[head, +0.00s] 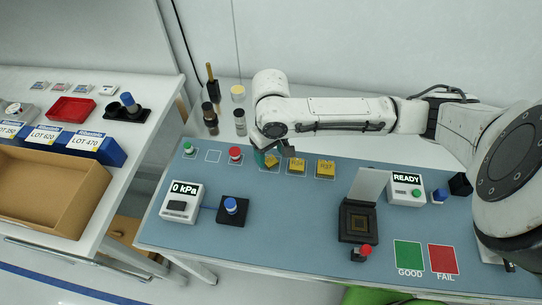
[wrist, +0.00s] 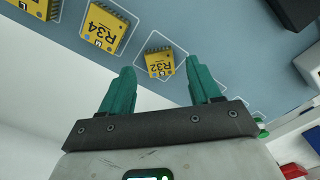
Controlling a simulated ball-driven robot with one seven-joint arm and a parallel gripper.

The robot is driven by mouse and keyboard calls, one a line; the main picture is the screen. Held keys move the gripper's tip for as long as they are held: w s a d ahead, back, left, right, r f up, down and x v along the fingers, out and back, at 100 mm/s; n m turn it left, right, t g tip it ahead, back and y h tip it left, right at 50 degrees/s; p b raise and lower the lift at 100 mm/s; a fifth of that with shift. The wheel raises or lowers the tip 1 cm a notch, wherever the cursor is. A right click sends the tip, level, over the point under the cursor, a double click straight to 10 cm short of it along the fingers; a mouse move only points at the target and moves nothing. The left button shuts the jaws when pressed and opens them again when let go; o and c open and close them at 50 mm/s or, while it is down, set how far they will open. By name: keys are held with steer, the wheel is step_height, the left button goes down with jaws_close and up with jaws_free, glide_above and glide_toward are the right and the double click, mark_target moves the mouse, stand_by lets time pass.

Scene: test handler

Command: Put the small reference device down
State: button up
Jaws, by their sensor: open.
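The small yellow reference device marked R32 (wrist: 160,63) lies within a white outlined square on the blue mat. In the wrist view it shows beyond and between the green fingertips of my gripper (wrist: 160,78). The fingers are apart and hold nothing. In the head view my gripper (head: 268,154) is low over the back of the mat, and the R32 device (head: 271,164) is partly hidden by it. Two similar yellow devices, in the head view (head: 297,166) and (head: 325,169), lie in a row to its right. One is marked R34 (wrist: 103,30) in the wrist view.
A red button (head: 235,153) and an empty outlined square (head: 213,156) are left of the gripper. A black socket with its lid up (head: 358,222) and a READY box (head: 405,188) stand right. Dark bottles (head: 209,115) stand behind. The mat's middle is clear.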

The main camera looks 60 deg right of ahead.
mark_target(271, 161)
step_height(271, 161, up, 10)
steer(key=shift+f, duration=0.15)
